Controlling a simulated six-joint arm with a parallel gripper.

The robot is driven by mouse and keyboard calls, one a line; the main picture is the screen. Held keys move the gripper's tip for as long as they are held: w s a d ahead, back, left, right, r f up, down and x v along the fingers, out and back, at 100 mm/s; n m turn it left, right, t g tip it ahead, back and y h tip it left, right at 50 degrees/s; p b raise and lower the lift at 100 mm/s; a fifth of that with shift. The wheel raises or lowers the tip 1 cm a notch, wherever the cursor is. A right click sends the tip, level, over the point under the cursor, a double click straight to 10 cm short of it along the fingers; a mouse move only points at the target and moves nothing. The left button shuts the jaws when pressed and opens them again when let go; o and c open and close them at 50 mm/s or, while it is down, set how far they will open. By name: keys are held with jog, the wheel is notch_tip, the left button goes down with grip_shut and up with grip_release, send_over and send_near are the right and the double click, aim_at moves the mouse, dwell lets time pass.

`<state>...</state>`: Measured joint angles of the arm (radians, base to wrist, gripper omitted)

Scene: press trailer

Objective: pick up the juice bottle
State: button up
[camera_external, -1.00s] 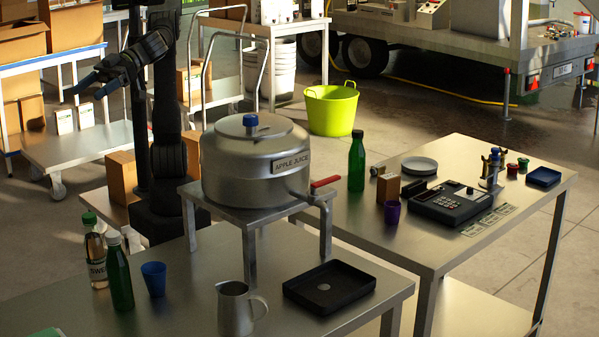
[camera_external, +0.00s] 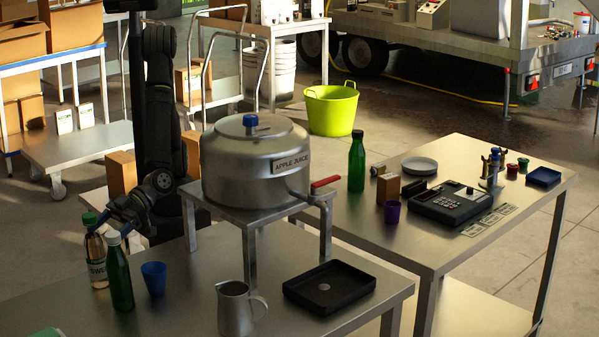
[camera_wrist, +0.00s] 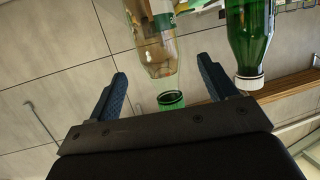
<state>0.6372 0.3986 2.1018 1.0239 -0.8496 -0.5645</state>
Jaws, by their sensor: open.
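A clear, labelled bottle with a green cap, likely the juice bottle (camera_external: 98,268), stands upright at the left end of the near table. My gripper (camera_external: 103,227) is low beside its upper part, partly hidden behind the bottles. In the wrist view my gripper (camera_wrist: 162,66) is open, with its two blue fingers apart. The clear bottle (camera_wrist: 150,35) and its green cap (camera_wrist: 172,100) show between the fingers, and I see no grip on it. A green bottle with a white cap (camera_external: 120,278) stands close to its right; it also shows by the right finger in the wrist view (camera_wrist: 249,38).
A blue cup (camera_external: 154,279), a metal pitcher (camera_external: 234,309) and a black tray (camera_external: 329,288) stand on the near table. A large metal juice vessel (camera_external: 245,165) on a stand rises to the right of my arm. Another green bottle (camera_external: 357,163) stands on the right table.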

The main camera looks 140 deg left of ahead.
aim_at(85, 245)
jog(key=x, duration=0.7)
jog(key=shift+f, duration=0.25)
jog(key=c, duration=1.5)
jog(key=shift+r, duration=0.25)
jog(key=shift+r, duration=0.6)
jog(key=r, duration=0.1)
jog(key=s+r, duration=0.1)
jog(key=r, duration=0.1)
jog(key=shift+d+r, duration=0.15)
jog(key=s+r, duration=0.2)
jog(key=s, duration=0.1)
jog(key=s+r, duration=0.2)
jog(key=s, duration=0.2)
jog(key=s+d+r, duration=0.1)
jog(key=s+r, duration=0.1)
jog(key=s, duration=0.1)
jog(key=shift+s+r, duration=0.1)
jog(key=shift+s, duration=0.2)
